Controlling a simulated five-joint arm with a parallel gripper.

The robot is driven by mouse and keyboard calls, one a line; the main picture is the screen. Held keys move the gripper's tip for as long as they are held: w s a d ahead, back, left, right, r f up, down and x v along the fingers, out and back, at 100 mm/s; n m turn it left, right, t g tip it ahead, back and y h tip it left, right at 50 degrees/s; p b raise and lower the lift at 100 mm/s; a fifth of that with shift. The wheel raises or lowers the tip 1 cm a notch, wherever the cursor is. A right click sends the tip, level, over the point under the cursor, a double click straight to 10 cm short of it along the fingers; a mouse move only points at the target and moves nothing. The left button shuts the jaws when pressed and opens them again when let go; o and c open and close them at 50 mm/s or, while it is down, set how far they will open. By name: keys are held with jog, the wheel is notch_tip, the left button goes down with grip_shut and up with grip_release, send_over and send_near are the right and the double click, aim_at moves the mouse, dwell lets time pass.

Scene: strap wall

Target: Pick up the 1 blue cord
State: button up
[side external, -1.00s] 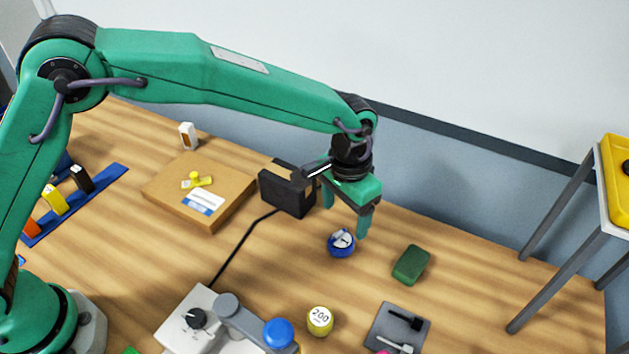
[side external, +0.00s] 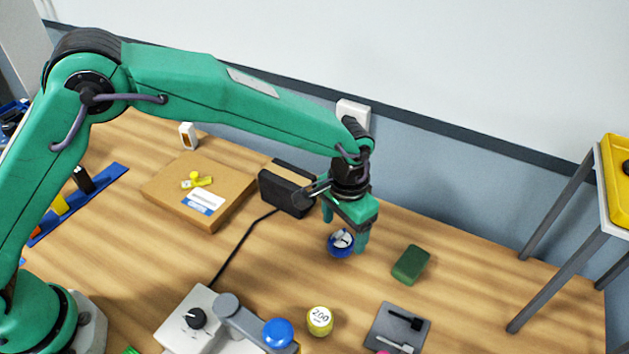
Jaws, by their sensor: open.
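A small round blue coil, which looks like the blue cord (side external: 341,246), lies on the wooden table with a pale grey piece showing at its middle. My green gripper (side external: 344,230) is open above the coil, with its fingers pointing down. One finger overlaps the coil's right edge in the picture; the other is up and to the left of it. I cannot tell whether the fingers touch the coil.
A black box (side external: 287,190) with a cable stands close left of my gripper. A green block (side external: 410,265) lies to the right. A yellow round weight (side external: 320,321) and a grey device (side external: 200,318) are in front. A cardboard box (side external: 165,183) lies farther left.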

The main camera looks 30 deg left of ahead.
aim_at(343, 238)
jog(key=shift+f, duration=1.9)
jog(key=c, duration=1.1)
jog(key=shift+o, duration=0.2)
jog(key=shift+r, duration=0.2)
jog(key=shift+r, duration=0.55)
jog(key=r, duration=0.3)
jog(key=shift+s+d+r, duration=0.1)
jog(key=shift+s+d, duration=0.05)
jog(key=shift+s, duration=0.15)
jog(key=s+d+r, duration=0.4)
jog(key=s+r, duration=0.2)
jog(key=s, duration=0.4)
jog(key=shift+s+r, duration=0.2)
jog(key=shift+r, duration=0.05)
